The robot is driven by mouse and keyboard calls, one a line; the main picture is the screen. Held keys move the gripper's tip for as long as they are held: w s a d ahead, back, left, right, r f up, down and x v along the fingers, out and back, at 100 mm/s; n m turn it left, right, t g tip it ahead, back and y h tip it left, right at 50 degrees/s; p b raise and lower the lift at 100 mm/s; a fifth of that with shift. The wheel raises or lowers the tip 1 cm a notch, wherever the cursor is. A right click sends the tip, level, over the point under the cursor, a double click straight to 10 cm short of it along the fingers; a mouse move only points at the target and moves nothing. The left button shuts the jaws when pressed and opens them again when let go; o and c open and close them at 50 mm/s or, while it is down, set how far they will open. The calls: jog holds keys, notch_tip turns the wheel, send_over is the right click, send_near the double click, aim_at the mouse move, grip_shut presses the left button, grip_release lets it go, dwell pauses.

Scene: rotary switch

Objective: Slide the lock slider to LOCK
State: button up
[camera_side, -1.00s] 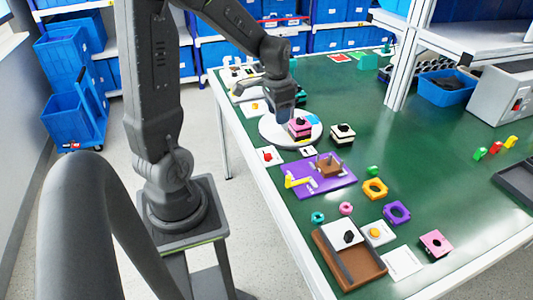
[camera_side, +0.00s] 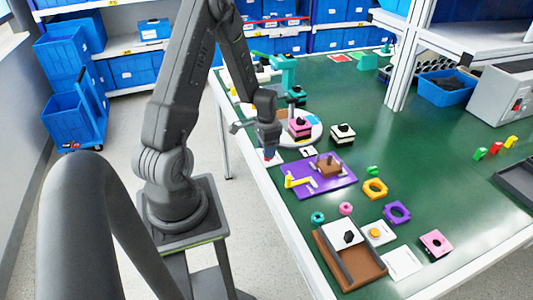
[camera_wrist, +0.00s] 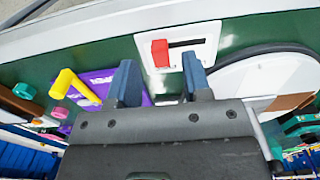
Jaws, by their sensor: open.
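The lock slider appears to be a red block (camera_wrist: 160,53) on a white plate (camera_wrist: 208,33) with a dark slot. The block sits at the slot's left end in the wrist view. No LOCK lettering is readable. My gripper (camera_wrist: 159,82) is open and empty, its two dark blue fingers apart. In the wrist view the red block shows between and beyond the fingertips, with no clear contact. In the side view my gripper (camera_side: 268,151) hangs over the plate near the table's left edge and hides part of it.
A round white disc (camera_side: 313,136) with a pink-and-black block (camera_side: 299,127) lies close right of my gripper. A purple board (camera_side: 330,181) with a yellow handle (camera_side: 297,181) is in front. Coloured rings and a brown tray (camera_side: 367,271) lie nearer the camera.

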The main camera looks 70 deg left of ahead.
jog(key=shift+f, duration=1.3)
jog(key=shift+c, duration=0.3)
grip_shut()
